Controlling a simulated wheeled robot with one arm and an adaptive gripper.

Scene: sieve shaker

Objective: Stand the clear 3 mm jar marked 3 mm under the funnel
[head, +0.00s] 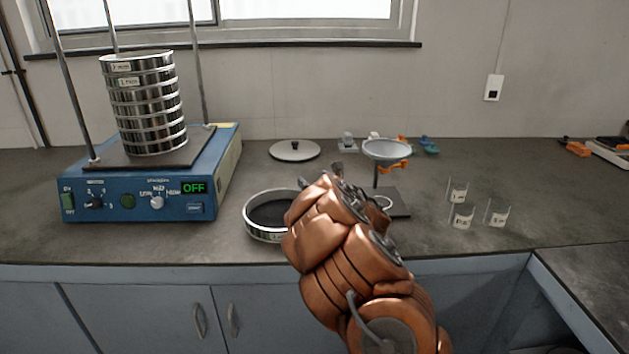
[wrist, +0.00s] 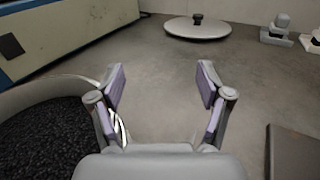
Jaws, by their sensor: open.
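Three clear labelled jars stand together right of the funnel in the head view: a back jar (head: 457,189), a front jar (head: 462,215) and a right jar (head: 497,213). Their labels are too small to read surely, so I cannot tell which is the 3 mm one. The funnel (head: 386,150) sits in an orange-clamped stand on a dark base (head: 398,203). My arm partly hides that base. In the wrist view my gripper (wrist: 160,85) is open and empty, above the bench between the sieve pan and the stand base.
A sieve pan (head: 265,234) with dark grains stands left of my gripper. The blue shaker (head: 150,185) with a sieve stack (head: 148,105) is at left. A round lid (head: 295,150) lies behind. Small weights (head: 347,140) stand at the back. The bench right of the jars is clear.

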